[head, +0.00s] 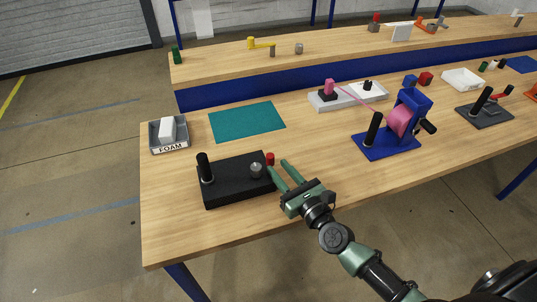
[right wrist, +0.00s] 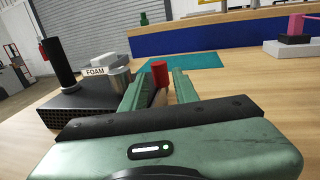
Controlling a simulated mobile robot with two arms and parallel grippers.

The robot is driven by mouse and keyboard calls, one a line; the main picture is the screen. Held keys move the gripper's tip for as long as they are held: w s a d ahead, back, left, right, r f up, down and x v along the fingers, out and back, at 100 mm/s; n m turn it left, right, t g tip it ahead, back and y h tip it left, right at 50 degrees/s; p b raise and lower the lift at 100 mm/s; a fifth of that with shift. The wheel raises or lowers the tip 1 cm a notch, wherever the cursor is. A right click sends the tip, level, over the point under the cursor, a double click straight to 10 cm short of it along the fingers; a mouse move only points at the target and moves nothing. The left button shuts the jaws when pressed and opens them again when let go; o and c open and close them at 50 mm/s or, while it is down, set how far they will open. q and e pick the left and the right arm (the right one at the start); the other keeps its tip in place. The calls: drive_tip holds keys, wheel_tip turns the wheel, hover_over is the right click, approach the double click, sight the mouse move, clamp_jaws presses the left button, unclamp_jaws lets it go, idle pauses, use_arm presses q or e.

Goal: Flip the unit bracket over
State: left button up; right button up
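No part in view can be told with certainty to be the unit bracket. A black block (head: 235,187) lies near the table's front left, with an upright black handle (head: 205,168), a silver knob (head: 256,170) and a small red cylinder (head: 270,158) at its right end. My right gripper (head: 277,166) is open at the block's right end, its fingers pointing toward the red cylinder. In the right wrist view the red cylinder (right wrist: 159,74) shows between the two fingers, with gaps on the sides. The silver knob (right wrist: 119,81) is left of the fingers. My left gripper is not in view.
A grey FOAM tray (head: 169,147) and a teal mat (head: 247,122) lie behind the block. A blue stand with a pink wheel (head: 400,122) is to the right. A raised shelf (head: 330,45) runs along the back, with a yellow part (head: 259,44).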

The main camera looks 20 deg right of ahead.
sight(273, 161)
drive_tip(key=x, duration=0.5)
drive_tip(key=shift+w+p, duration=0.3)
clamp_jaws()
idle(1.1)
